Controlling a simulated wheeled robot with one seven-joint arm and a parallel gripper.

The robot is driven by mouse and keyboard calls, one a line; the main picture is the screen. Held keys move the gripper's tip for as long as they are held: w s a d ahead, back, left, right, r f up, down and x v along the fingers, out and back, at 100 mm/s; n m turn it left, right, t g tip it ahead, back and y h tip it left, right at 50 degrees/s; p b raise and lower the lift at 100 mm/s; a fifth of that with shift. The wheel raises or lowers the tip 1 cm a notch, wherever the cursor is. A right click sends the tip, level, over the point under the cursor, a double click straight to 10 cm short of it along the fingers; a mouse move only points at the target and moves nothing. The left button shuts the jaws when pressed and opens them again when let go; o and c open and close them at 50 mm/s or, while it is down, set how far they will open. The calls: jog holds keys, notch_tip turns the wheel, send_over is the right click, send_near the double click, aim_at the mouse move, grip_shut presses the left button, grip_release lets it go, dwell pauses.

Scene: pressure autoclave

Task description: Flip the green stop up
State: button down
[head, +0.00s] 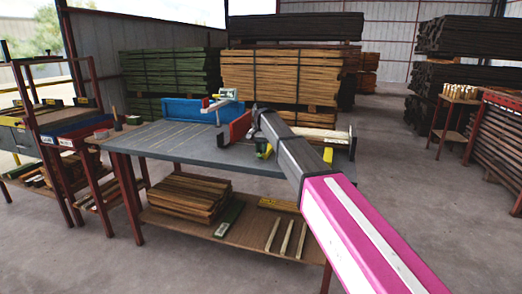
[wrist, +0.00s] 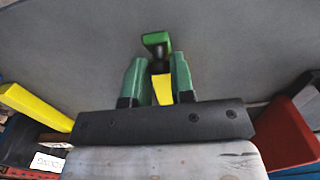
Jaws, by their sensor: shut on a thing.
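The green stop (wrist: 156,40) shows in the wrist view as a small green block with a darker lower part, just beyond my fingertips and reaching down between them. My gripper (wrist: 158,68) has two green fingers, one on each side of this lower part, and is shut on it. A yellow piece (wrist: 162,90) shows in the gap between the fingers. In the head view my gripper (head: 263,151) is low over the grey table (head: 180,140), by its right part. The stop cannot be told apart from the green fingers there.
A red block (head: 236,128) stands close to the left of my gripper, and a yellow piece (head: 328,155) to its right. A blue box (head: 200,110) and a grey-white device (head: 220,100) stand behind. The table's left part is clear. Planks (head: 190,195) lie on the lower shelf.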

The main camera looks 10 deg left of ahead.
jog(key=shift+w+g, duration=0.75)
jog(key=shift+g, duration=0.15)
jog(key=shift+w+g, duration=0.45)
jog(key=shift+g, duration=0.75)
jog(key=shift+d, duration=0.1)
jog(key=c, duration=1.1)
grip_release()
jog(key=shift+f, duration=0.1)
jog(key=shift+o, duration=0.6)
